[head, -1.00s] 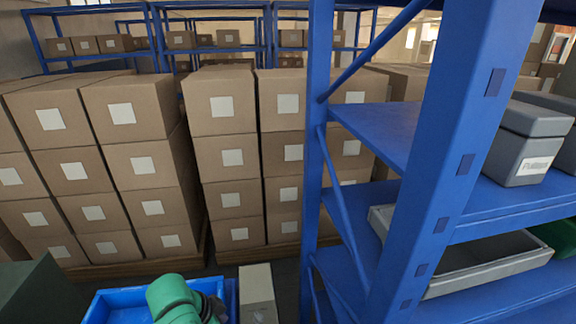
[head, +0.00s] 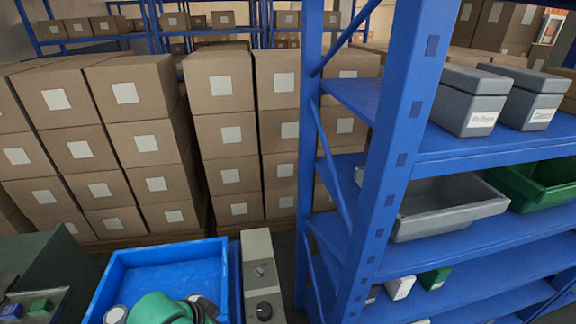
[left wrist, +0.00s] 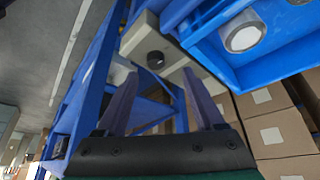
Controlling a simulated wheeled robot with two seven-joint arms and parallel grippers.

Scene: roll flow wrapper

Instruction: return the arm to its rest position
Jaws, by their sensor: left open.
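My left gripper (left wrist: 159,76) shows in the left wrist view with its two dark fingers spread apart and nothing between them. Part of my green arm shows at the bottom of the head view, in front of the blue bin (head: 170,256), and its gripper cannot be made out there. My right gripper is in neither view.
A beige box with dark knobs (head: 258,250) stands right of the bin; it also shows beyond the fingers in the left wrist view (left wrist: 140,38). A blue shelf rack (head: 385,150) holds grey bins (head: 450,225) and a green bin (head: 540,185). Stacked cartons (head: 150,140) fill the back. A dark green machine (head: 45,255) stands left.

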